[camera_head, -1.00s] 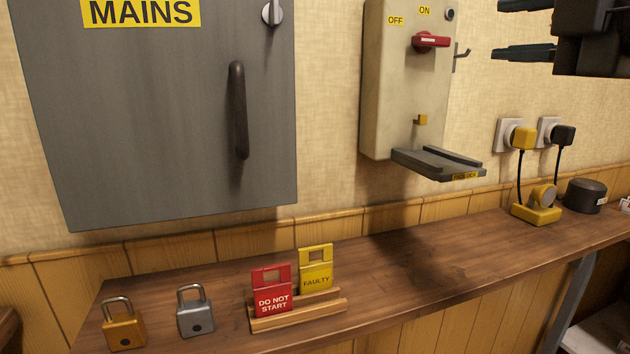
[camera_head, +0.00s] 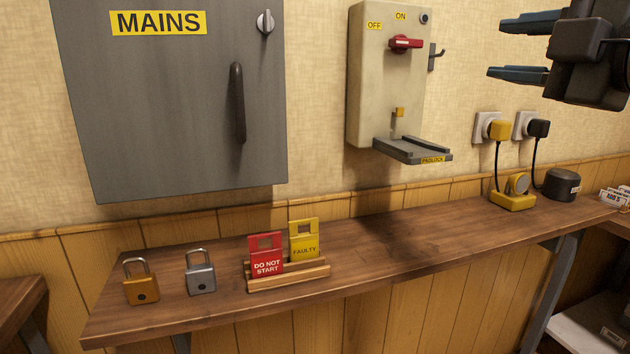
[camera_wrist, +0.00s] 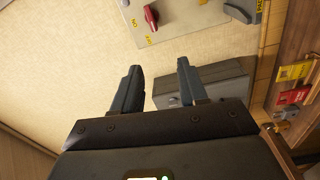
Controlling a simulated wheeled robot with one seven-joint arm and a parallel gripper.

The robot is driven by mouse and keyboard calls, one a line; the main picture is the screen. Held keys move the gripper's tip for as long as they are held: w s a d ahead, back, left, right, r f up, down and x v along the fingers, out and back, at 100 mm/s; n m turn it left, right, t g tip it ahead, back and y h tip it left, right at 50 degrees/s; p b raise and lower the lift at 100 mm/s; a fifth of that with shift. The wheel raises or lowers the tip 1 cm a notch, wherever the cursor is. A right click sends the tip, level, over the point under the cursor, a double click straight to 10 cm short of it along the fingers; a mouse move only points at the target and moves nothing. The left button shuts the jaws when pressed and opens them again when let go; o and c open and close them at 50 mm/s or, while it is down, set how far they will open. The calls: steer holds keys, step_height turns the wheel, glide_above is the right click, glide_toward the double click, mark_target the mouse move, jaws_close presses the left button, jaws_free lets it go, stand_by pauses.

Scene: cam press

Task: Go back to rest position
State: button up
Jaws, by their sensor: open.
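My gripper (camera_head: 526,48) is at the upper right of the head view, in front of the wall, with its two fingers apart and nothing between them. In the wrist view my gripper (camera_wrist: 158,78) also shows open and empty. The switch box (camera_head: 372,80) with a red handle (camera_head: 405,43) hangs on the wall to the left of my gripper, apart from it. The handle stands level, under the ON and OFF labels. A grey ledge (camera_head: 413,151) juts out below the box.
A grey MAINS cabinet (camera_head: 170,100) hangs at left. The wooden shelf (camera_head: 400,240) holds a brass padlock (camera_head: 141,288), a grey padlock (camera_head: 200,276), a rack (camera_head: 290,280) with red and yellow tags, a yellow device (camera_head: 512,200) and a dark round container (camera_head: 562,184). The shelf's middle is clear.

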steer(key=s+a+f+m+h+p, duration=0.15)
steer(key=s+f+m, duration=0.35)
steer(key=f, duration=0.5)
steer(key=s+f+m+h, duration=0.25)
steer(key=f+m, duration=0.35)
steer(key=f, duration=0.3)
steer(key=s+f+m+h+p, duration=0.1)
steer(key=s+f+m, duration=0.4)
steer(key=f, duration=0.5)
steer(key=s+f+m+g+h+p, duration=0.1)
steer(key=s+f+m, duration=0.1)
steer(key=s+f, duration=0.3)
steer(key=s+f+m+p, duration=0.1)
steer(key=s+f+m, duration=0.1)
steer(key=s, duration=0.5)
steer(key=s+g, duration=0.1)
steer(key=s, duration=1.6)
steer(key=shift+d+f+g+p, duration=0.2)
steer(key=shift+d+g+p, duration=0.1)
steer(key=shift+d, duration=0.05)
